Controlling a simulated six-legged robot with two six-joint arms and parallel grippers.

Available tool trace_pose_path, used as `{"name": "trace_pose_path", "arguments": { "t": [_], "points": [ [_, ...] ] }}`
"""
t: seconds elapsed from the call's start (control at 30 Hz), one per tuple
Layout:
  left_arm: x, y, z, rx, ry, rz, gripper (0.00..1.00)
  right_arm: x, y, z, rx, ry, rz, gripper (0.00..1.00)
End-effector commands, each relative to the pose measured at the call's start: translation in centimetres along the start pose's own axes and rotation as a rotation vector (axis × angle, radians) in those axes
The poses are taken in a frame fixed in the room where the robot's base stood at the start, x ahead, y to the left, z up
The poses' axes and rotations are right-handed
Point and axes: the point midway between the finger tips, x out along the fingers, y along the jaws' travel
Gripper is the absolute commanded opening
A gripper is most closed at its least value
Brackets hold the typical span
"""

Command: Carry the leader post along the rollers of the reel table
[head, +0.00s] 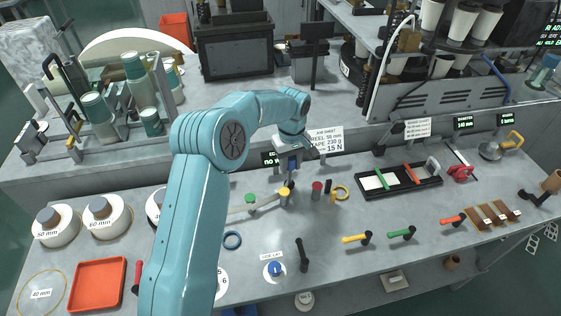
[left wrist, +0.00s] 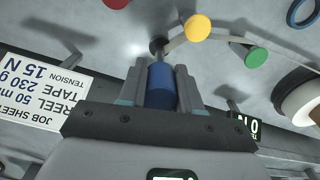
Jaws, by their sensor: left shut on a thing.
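My left gripper (head: 291,168) is shut on the blue leader post (left wrist: 160,86), which stands between its two fingers in the left wrist view. The post's dark tip is close above the table. A pale tape runs from near this tip past the yellow roller (left wrist: 198,27) and the green roller (left wrist: 257,57) toward a white reel (left wrist: 303,100). In the head view the green roller (head: 250,199), yellow roller (head: 285,191) and red roller (head: 317,187) stand in a row; the gripper is above and behind the yellow one. My arm hides part of the reel. My right gripper is not in view.
A job sheet sign (head: 326,140) stands just behind the gripper. A yellow ring (head: 341,192) lies right of the red roller, and a black tray (head: 400,180) is farther right. A blue ring (head: 232,240) and a black lever (head: 303,255) are in front.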

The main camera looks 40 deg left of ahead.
Motion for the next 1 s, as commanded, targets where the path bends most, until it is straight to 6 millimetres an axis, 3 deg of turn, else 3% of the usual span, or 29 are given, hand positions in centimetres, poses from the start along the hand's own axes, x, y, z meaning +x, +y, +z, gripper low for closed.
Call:
{"name": "trace_pose_path", "arguments": {
  "t": [0.23, 0.4, 1.0],
  "points": [
    [-0.2, 2.5, 0.5, 0.002, 0.001, 0.002, 0.0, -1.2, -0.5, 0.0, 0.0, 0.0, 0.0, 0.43],
    [0.2, 2.0, 2.2, 0.002, 0.001, 0.001, 0.0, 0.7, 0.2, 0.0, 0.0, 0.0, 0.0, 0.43],
    [0.2, 0.8, 7.9, 0.002, 0.002, 0.002, 0.0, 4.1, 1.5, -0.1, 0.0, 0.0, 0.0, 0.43]
  ]
}}
